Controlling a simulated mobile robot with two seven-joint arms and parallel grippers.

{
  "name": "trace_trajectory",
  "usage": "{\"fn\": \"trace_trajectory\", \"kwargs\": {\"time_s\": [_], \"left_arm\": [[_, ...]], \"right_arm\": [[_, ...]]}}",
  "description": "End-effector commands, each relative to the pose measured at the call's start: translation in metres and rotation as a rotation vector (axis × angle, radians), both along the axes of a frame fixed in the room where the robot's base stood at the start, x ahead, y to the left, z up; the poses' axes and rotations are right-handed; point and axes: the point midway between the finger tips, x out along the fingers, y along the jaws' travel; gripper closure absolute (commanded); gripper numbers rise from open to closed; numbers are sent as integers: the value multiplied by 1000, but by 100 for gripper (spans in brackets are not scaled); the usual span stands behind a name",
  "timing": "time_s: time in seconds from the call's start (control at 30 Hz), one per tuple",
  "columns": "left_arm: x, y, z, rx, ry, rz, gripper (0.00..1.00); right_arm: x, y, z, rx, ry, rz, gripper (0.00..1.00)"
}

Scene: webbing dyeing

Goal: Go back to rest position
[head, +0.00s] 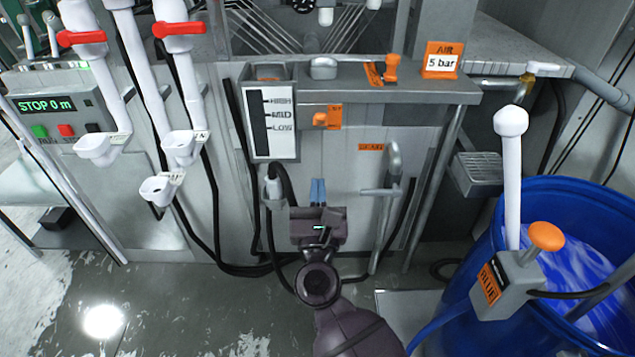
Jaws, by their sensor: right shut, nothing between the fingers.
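My right gripper (318,192) is at the centre of the head view, at the end of my arm that comes in from the bottom. Its two blue fingertips are together with nothing between them. It points at the grey machine front (340,165), below the level gauge (270,121) marked HIGH, MID and LOW. I cannot tell whether it touches the panel. My left gripper does not show.
A blue barrel (520,215) with blue liquid stands at the right, with an orange-knobbed BLUE box (503,285) at its rim. White pipes with red handles (180,29) hang at the left. A bent metal handle (392,165) and black cables are close by.

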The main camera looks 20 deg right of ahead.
Motion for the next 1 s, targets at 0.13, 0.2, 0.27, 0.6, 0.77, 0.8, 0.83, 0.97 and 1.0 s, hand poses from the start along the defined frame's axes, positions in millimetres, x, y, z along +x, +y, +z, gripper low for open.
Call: {"fn": "trace_trajectory", "kwargs": {"time_s": [0.13, 0.2, 0.27, 0.6, 0.77, 0.8, 0.83, 0.97, 1.0], "left_arm": [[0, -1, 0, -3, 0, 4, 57], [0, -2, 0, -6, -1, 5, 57], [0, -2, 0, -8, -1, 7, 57], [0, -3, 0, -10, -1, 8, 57], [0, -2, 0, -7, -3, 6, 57], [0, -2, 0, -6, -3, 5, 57], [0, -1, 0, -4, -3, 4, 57], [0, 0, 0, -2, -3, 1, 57], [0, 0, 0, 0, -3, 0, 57]], "right_arm": [[0, 0, 0, 0, 0, 0, 100], [0, 0, 0, 0, 0, 0, 100], [0, 0, 0, 0, 0, 0, 100], [2, 5, 0, -144, 39, -26, 100], [4, 24, 6, -531, 84, -57, 100], [4, 29, 8, -647, 90, -72, 100], [4, 31, 8, -738, 93, -84, 100], [2, 39, 4, -1152, 111, -145, 100], [-1, 39, -1, -1288, 121, -165, 100]]}}
